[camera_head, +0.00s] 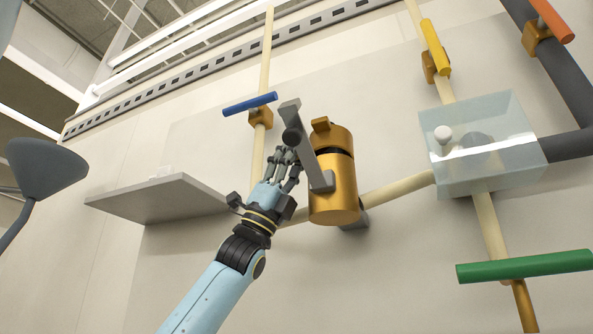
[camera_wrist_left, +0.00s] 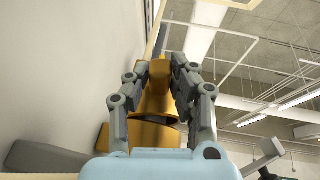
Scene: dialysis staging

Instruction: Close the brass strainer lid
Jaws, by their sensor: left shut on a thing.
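The brass strainer (camera_head: 334,190) is a gold cylinder on the wall pipe, and it also shows between and behind my fingers in the wrist view (camera_wrist_left: 155,132). Its lid (camera_head: 336,138), with a small tab on top, sits over the body with a dark curved gap at the seam. A grey lever (camera_head: 308,160) slants across the strainer's left front, with a dark round grip at its upper part. My right gripper is not in view.
A grey shelf (camera_head: 160,198) juts from the wall at left. A blue-handled valve (camera_head: 250,104) is above the gripper. A clear box (camera_head: 485,150) covers a pipe joint at right. Yellow (camera_head: 434,47), orange (camera_head: 552,20) and green (camera_head: 525,266) handles are further right.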

